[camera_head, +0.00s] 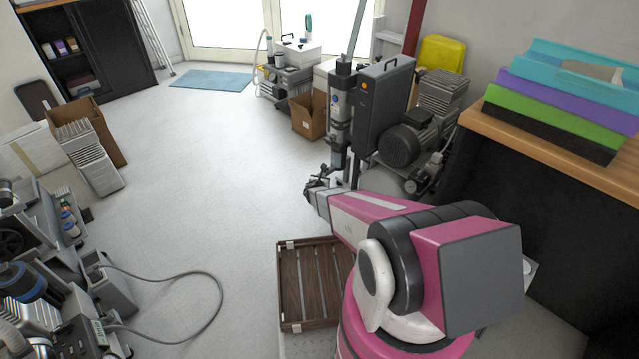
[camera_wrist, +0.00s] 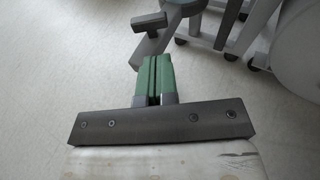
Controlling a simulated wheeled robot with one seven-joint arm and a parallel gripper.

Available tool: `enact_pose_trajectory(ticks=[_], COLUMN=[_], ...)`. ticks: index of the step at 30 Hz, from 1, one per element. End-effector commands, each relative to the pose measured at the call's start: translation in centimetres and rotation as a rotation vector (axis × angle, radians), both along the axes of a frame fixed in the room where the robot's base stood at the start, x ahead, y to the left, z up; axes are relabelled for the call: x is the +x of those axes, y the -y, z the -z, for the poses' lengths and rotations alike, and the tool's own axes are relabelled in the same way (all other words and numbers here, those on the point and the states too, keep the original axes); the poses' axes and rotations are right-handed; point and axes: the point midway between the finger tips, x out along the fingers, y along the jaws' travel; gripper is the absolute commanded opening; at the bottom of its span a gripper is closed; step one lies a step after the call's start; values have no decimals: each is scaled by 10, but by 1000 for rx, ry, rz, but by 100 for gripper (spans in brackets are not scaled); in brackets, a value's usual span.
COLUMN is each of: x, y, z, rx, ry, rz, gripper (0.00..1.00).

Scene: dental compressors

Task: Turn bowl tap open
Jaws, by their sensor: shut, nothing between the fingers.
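My gripper (camera_wrist: 153,60) shows in the wrist view with its two green fingers together, shut and empty. In the head view my gripper (camera_head: 316,184) is low, beside the foot of an upright grey filter column (camera_head: 340,115). In the wrist view a grey bar with a dark block-shaped end (camera_wrist: 150,22) lies just beyond the fingertips. It may be the bowl tap's lever, but I cannot be sure. Whether the fingertips touch it is unclear. In the head view the tap cannot be made out clearly at the column's lower end.
A dark grey cabinet unit (camera_head: 384,105) and a motor compressor (camera_head: 415,135) stand right of the column. A wooden slatted crate (camera_head: 305,285) lies on the floor below my arm. A cardboard box (camera_head: 309,117) stands behind. Open floor (camera_head: 210,165) lies to the left.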

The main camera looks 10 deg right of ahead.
Motion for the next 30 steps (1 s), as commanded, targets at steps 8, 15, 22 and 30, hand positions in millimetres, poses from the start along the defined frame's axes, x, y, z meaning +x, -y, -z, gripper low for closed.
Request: enact_pose_trajectory(ticks=[8, 15, 22, 30], x=[36, 44, 44, 43], y=[15, 19, 19, 19], z=[4, 3, 2, 2], rx=[0, 0, -1, -1], ry=[0, 0, 0, 0], rz=[0, -1, -1, -1], gripper=[0, 0, 0, 0])
